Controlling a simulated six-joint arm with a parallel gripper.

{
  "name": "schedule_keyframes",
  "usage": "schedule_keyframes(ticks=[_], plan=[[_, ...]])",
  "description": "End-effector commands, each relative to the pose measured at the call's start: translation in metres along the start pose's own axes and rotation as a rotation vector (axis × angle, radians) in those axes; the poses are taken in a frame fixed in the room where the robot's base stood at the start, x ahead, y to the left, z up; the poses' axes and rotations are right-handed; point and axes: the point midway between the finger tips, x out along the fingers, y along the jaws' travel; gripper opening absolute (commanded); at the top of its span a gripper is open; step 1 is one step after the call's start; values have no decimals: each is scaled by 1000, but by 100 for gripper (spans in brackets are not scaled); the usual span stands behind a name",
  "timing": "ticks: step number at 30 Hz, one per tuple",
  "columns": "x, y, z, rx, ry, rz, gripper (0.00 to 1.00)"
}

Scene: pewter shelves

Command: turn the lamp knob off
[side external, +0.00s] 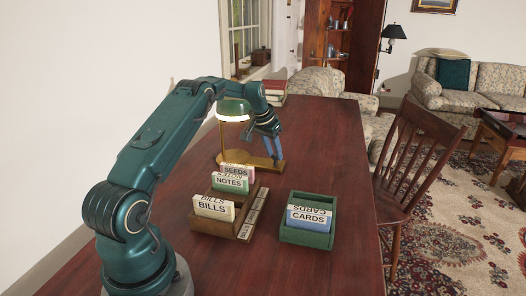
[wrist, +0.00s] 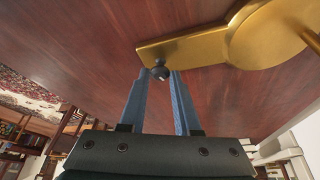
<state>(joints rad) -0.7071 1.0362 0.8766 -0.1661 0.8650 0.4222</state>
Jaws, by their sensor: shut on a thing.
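The desk lamp (side external: 235,108) has a green shade and a brass stem and base, and it stands on the wooden desk. The brass base (wrist: 205,45) fills the upper part of the wrist view. A small dark knob (wrist: 160,72) sits at the end of that base. My gripper (side external: 277,158) points down at the base's right end in the side view. In the wrist view my gripper (wrist: 160,74) has its two blue fingers closed on the knob, one on each side. Which way the knob is turned cannot be told. The underside of the shade looks bright.
A wooden file box (side external: 228,228) with BILLS, NOTES and SEEDS cards stands in front of the lamp. A green card box (side external: 306,237) is to its right. Red books (side external: 273,88) lie behind the lamp. The desk's right side is clear; a wooden chair (side external: 410,160) stands beyond its edge.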

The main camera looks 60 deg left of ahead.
Motion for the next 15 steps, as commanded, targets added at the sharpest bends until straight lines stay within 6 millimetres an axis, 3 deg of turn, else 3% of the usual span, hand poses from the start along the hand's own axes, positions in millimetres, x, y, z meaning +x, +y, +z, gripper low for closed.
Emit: schedule_keyframes(ticks=[15], plan=[[0, 6, -3, -442, 5, -185, 0]])
